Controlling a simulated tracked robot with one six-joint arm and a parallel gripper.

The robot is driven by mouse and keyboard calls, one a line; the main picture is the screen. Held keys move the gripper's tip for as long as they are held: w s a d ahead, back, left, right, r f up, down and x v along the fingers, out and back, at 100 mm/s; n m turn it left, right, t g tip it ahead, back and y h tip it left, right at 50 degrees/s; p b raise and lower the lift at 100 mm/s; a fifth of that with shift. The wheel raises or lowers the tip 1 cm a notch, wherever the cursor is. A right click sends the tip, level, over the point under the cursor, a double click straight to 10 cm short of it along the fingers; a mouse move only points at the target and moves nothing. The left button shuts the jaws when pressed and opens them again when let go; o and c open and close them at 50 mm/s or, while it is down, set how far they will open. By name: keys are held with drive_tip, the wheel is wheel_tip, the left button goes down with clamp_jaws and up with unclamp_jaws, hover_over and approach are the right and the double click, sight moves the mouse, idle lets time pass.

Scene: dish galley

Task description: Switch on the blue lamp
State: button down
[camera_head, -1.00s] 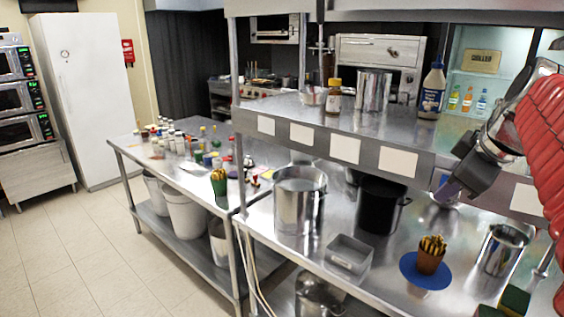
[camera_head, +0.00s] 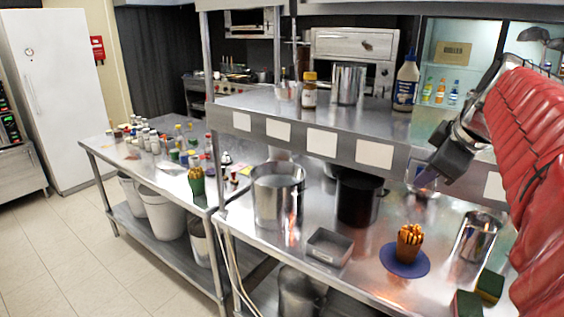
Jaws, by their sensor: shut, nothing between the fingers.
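I cannot make out a blue lamp in this view. My gripper (camera_head: 427,179) is at the right, at the end of my red-sleeved arm. It is shut and empty. It appears in front of the shelf edge, above the right part of the steel counter (camera_head: 345,285) in the picture. A purple-blue patch shows at its fingertips. A flat blue disc (camera_head: 389,264) lies on the counter below, with a brown cup of fries (camera_head: 410,243) standing on it.
A steel pot (camera_head: 277,200), a black pot (camera_head: 357,203), a grey tray (camera_head: 328,248), a steel canister (camera_head: 478,240) and sponges (camera_head: 490,286) stand on the counter. The raised shelf (camera_head: 270,103) holds bottles and a pot. Tiled floor (camera_head: 70,255) is clear at the left.

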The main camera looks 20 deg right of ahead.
drive_tip(key=shift+w, duration=0.15)
drive_tip(key=shift+r, duration=0.1)
drive_tip(key=shift+r, duration=0.8)
drive_tip(key=v, duration=1.3)
drive_tip(key=shift+s+r, duration=0.15)
drive_tip(key=shift+s, duration=0.15)
drive_tip(key=shift+a, duration=0.15)
